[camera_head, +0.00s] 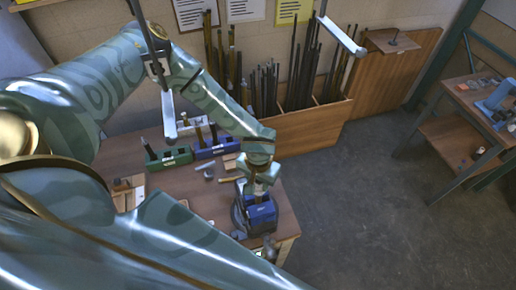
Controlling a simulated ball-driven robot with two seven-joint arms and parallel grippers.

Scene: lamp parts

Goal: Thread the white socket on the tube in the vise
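A blue vise (262,217) stands at the front right corner of the wooden workbench (200,186). My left gripper (256,186) is directly above the vise, at the end of my arm, and points down. It is small here, and I cannot tell whether its fingers are open or shut. I cannot make out the white socket or the tube; the gripper and wrist cover the top of the vise. My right gripper is not in view.
A green bin (169,157) and a blue bin (213,151) stand at the bench's back, with small loose parts nearby. A wooden rack (305,127) of long rods is against the wall. A second bench (470,105) is far right. The floor between is clear.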

